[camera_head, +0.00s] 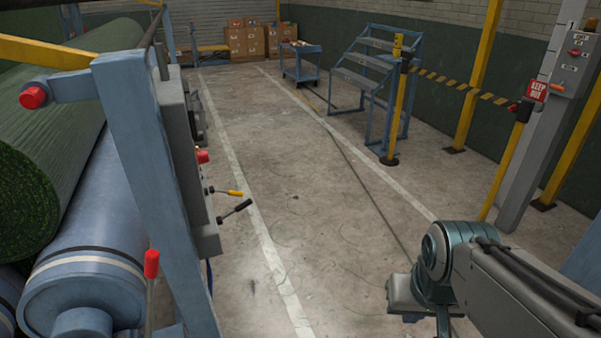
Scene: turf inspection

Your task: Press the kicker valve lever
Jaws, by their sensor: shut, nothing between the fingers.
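Several levers are near the machine at the left, and no readable label tells which is the kicker valve lever. A yellow-tipped lever (233,193) and a black-handled lever (236,209) stick out to the right from the grey box (204,238) on the blue post. A red-handled lever (151,265) stands upright at the lower left, in front of the roller. The end of my arm, with my gripper (402,306), is at the lower right, well apart from the levers. It is shut and empty; its fingers are hard to make out.
A blue frame post (140,150) and a green turf roll (45,165) fill the left. Clear concrete floor (300,200) lies between machine and arm. Blue steps (372,85), a blue cart (301,65), a striped barrier (460,85) and a control box (573,55) stand beyond.

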